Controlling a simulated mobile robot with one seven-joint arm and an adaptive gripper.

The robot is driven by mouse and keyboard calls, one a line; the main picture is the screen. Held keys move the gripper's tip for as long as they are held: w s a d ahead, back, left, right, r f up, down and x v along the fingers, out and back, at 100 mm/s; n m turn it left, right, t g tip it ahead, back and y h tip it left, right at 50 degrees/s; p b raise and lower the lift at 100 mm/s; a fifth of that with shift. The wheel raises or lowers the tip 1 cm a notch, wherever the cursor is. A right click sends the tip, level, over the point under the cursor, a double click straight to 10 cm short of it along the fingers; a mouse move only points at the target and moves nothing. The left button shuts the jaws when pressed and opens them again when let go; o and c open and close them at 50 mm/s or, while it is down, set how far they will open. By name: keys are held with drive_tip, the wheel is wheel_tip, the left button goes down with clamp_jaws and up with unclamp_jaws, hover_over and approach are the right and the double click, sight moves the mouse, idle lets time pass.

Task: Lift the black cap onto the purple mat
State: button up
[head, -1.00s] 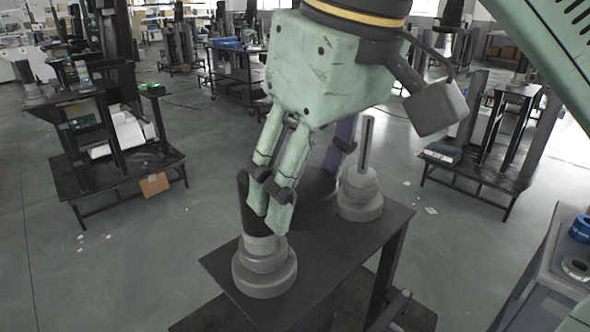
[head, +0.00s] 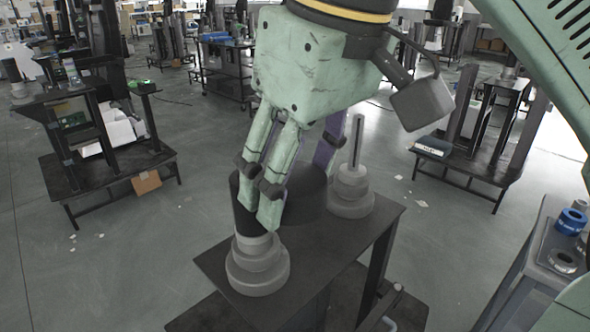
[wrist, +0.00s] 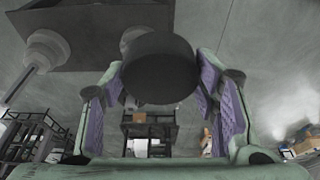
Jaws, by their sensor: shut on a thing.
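The black cap (wrist: 158,68) is a dark, wide, round piece. In the wrist view it sits between the two purple-padded fingers of my gripper (wrist: 160,78), which are shut on it. In the head view the cap (head: 307,192) shows as a dark drum behind the near green finger, between the two grey stepped columns. My gripper (head: 297,184) points down over the table, and the far finger is partly hidden. Whether the cap's underside touches anything is hidden. No purple mat can be made out; the only purple seen is on the finger pads.
A dark table (head: 330,265) bears a left grey stepped column (head: 257,270) with a black cylinder (head: 243,212) on top, close to my near finger. A right grey column (head: 352,190) has a slotted post. A grey cart (head: 530,270) with blue and grey rings stands at right.

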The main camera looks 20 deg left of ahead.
sight(295, 179)
drive_tip(key=shift+r, duration=0.1)
idle(0.3)
drive_tip(key=shift+r+p, duration=1.2)
drive_tip(key=shift+p, duration=0.15)
drive_tip(key=shift+r, duration=1.2)
drive_tip(key=shift+s, duration=0.1)
